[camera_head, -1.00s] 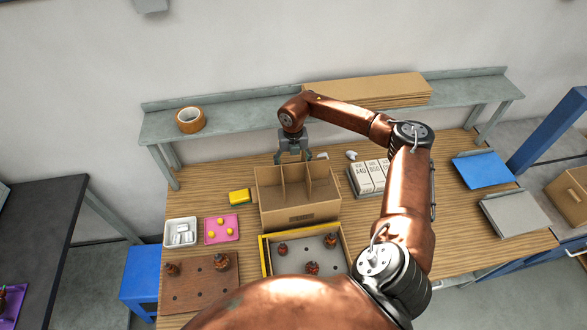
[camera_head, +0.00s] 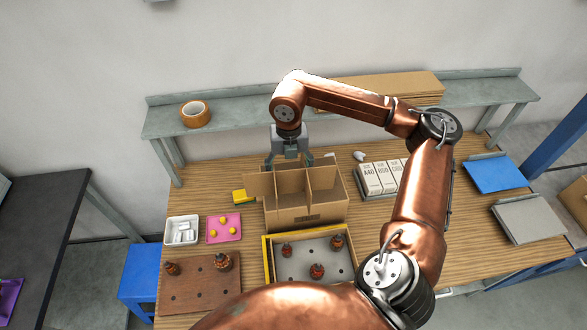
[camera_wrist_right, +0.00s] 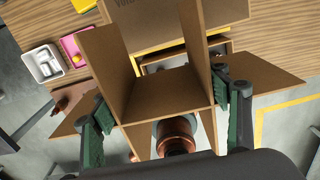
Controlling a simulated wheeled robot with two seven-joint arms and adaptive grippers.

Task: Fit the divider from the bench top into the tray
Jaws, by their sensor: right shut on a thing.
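The cardboard divider (camera_head: 292,182) has two upright panels joined by a long cross panel with free ends. My right gripper (camera_head: 289,163) is shut on it, and the right wrist view shows the gripper's fingers (camera_wrist_right: 166,112) outside the two panels (camera_wrist_right: 105,60). In the head view the divider overlaps an open cardboard box, its left end sticking out past it. It appears raised; its exact height is unclear. The grey tray (camera_head: 298,262) with a yellow rim lies in front of the box and holds dark red armatures (camera_head: 317,270). My left gripper is out of view.
The cardboard box (camera_head: 330,211) stands directly behind the tray. A brown holed board (camera_head: 195,283), pink mat (camera_head: 224,238), white dish (camera_head: 182,241) and yellow block (camera_head: 240,196) are to the left. White cartons (camera_head: 380,176) stand right. A shelf (camera_head: 236,108) runs behind.

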